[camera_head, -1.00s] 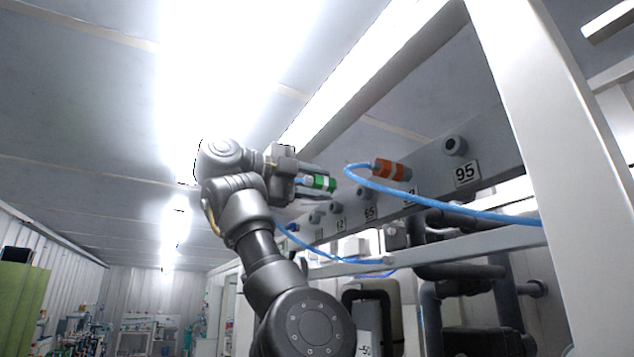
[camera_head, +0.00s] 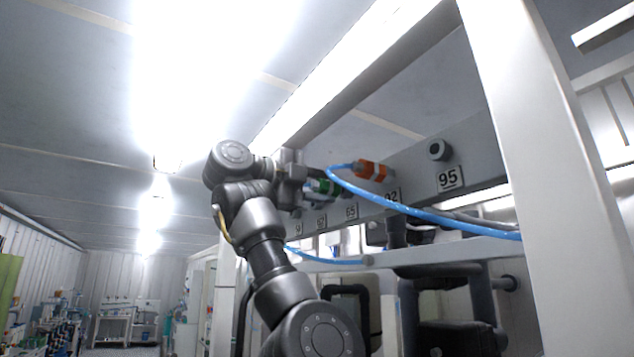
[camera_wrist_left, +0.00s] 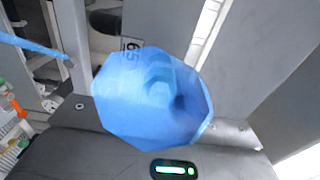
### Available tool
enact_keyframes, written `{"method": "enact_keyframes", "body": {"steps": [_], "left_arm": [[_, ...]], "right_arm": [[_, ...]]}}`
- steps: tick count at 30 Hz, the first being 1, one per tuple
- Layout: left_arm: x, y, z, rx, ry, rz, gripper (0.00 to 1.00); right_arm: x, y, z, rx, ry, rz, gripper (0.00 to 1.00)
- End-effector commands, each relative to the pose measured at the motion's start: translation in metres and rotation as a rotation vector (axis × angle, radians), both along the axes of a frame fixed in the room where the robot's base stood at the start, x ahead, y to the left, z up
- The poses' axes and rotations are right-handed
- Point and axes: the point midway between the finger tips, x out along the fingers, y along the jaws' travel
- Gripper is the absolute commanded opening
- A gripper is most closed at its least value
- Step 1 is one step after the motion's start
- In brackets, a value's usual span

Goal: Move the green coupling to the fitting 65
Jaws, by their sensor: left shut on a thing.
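My left gripper (camera_head: 308,188) is shut on the green coupling (camera_head: 327,187), which has a blue hose at its back end. It holds the coupling in front of the grey rail, just above and left of the plate marked 65 (camera_head: 351,212). In the left wrist view the blue hose end (camera_wrist_left: 150,100) fills the middle and hides the coupling. The 65 plate (camera_wrist_left: 130,48) shows just beyond it, with a dark round fitting (camera_wrist_left: 104,20) beside it. I cannot tell whether the coupling touches the fitting. My right gripper is not in view.
An orange coupling (camera_head: 370,170) with a blue hose (camera_head: 430,212) sits by the plate marked 92, close to the gripper's right. A bare fitting (camera_head: 438,150) is above plate 95 (camera_head: 449,177). A white post (camera_head: 530,170) stands at right. Dark pipes run below the rail.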

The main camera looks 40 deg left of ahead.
Motion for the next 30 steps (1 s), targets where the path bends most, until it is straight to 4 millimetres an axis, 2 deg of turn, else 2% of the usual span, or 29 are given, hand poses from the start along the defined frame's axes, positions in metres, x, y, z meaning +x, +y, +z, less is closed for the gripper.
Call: {"method": "enact_keyframes", "body": {"steps": [21,30], "left_arm": [[0.0016,-0.0010,-0.0002,0.000,0.000,-0.001,0.00],[0.0010,-0.0021,-0.0010,0.000,0.001,-0.010,0.00]], "right_arm": [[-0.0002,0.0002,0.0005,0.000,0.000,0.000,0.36],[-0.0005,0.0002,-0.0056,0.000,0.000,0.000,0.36]]}}
